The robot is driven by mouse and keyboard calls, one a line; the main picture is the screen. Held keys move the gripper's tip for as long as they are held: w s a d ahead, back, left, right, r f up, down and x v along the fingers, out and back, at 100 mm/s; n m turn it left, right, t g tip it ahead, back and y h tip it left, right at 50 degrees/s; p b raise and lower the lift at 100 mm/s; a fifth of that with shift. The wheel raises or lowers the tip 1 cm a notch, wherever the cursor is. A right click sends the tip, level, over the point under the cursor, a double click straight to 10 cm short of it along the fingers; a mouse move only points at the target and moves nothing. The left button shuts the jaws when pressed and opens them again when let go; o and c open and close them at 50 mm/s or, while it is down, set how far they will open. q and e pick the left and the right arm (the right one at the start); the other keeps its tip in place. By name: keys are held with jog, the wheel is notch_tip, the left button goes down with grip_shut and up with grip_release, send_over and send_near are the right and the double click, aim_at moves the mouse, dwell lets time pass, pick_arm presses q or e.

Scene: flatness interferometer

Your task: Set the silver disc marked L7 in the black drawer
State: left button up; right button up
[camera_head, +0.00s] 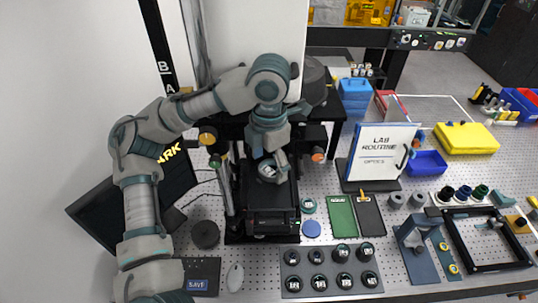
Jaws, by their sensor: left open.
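My left arm comes in from the left and reaches down over the black drawer (272,197) in the middle of the machine. My left gripper (279,165) is open at the back part of the drawer. A silver disc (266,170) shows right beside its fingers. Its marking cannot be read, and I cannot tell whether it rests on the drawer floor or touches a finger. A dark grey tray (332,287) in front holds several round dark-and-silver discs; their labels are too small to read. My right gripper is out of view.
A blue disc (311,229) and a green-rimmed round piece (308,205) lie right of the drawer. Green (342,217) and black (369,215) pads lie beyond them. A "LAB ROUTINE" board (380,150) stands behind. A monitor (120,210) and mouse (235,277) are left.

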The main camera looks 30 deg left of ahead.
aim_at(270, 167)
pick_arm(q)
notch_tip(270, 167, up, 12)
jog(key=shift+d, duration=0.2)
dwell(0.8)
